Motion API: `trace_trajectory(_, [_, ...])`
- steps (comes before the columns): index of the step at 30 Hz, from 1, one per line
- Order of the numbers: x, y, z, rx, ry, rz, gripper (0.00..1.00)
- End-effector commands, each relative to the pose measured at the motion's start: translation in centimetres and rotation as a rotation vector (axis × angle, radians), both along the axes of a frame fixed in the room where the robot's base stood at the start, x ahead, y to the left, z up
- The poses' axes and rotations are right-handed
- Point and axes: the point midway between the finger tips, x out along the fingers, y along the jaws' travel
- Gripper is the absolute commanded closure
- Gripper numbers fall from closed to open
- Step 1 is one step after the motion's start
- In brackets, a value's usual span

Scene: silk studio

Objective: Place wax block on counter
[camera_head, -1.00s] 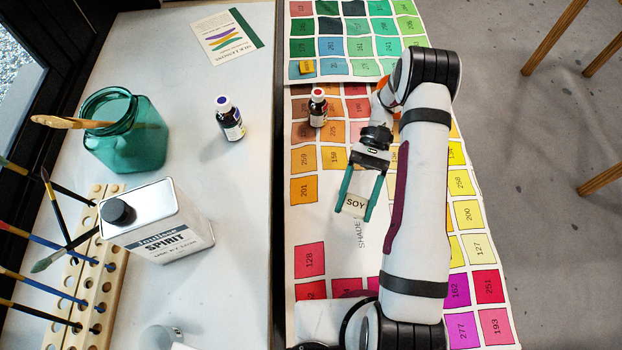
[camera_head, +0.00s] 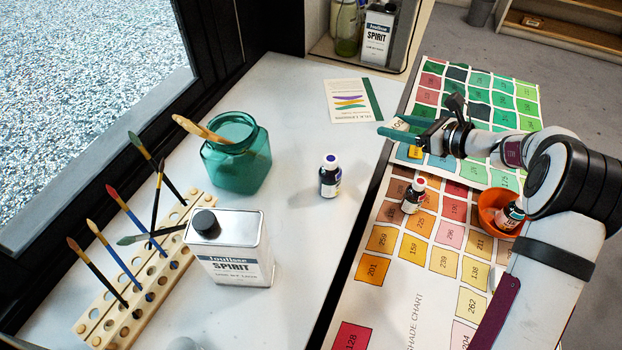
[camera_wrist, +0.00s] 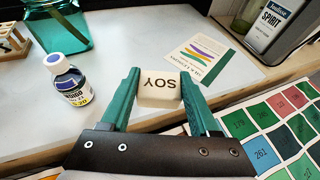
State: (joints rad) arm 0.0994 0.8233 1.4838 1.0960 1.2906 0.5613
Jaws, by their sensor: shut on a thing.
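The wax block (camera_wrist: 159,88) is a small cream block marked SOY. My gripper (camera_head: 388,127) is shut on it, with one green finger on each side in the wrist view. In the head view the block (camera_head: 398,124) is partly hidden by the fingers, near the right edge of the white counter (camera_head: 305,105). In the wrist view the counter (camera_wrist: 125,48) lies beyond the block. The block appears held above the surface; I cannot tell how high.
On the counter stand a purple-capped bottle (camera_head: 330,176), a leaflet (camera_head: 350,100), a teal jar (camera_head: 237,155), a spirit tin (camera_head: 230,250) and a wooden brush rack (camera_head: 150,285). Bare counter lies between bottle and leaflet. Shade charts (camera_head: 400,280) and an orange bowl (camera_head: 492,205) are right.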

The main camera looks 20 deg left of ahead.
Motion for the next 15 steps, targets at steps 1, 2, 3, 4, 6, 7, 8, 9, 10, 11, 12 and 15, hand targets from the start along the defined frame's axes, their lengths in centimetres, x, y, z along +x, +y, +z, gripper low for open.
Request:
trace_trajectory(1, [0.0,1.5,-0.9,-0.001,0.003,0.006,0.92])
trace_trajectory(2, [0.1,2.4,-1.5,-0.001,0.003,0.006,0.92])
trace_trajectory(3, [0.2,3.8,-2.3,0.000,0.004,0.007,0.92])
trace_trajectory(4, [0.3,4.8,-3.0,-0.001,0.005,0.008,0.92])
trace_trajectory(6, [0.6,6.8,-4.2,-0.001,0.004,0.007,0.92])
trace_trajectory(7, [0.7,7.6,-4.7,-0.002,0.004,0.006,0.92])
trace_trajectory(8, [0.8,8.3,-5.1,-0.001,0.003,0.006,0.92])
trace_trajectory(9, [0.9,9.1,-5.6,-0.001,0.002,0.006,0.92])
trace_trajectory(10, [1.0,9.5,-5.9,-0.001,0.002,0.005,0.92])
trace_trajectory(11, [1.0,9.9,-6.0,-0.001,0.001,0.005,0.92])
trace_trajectory(12, [1.1,10.2,-6.3,-0.001,0.002,0.005,0.92])
trace_trajectory(15, [1.2,10.4,-7.3,-0.001,0.003,0.002,0.92])
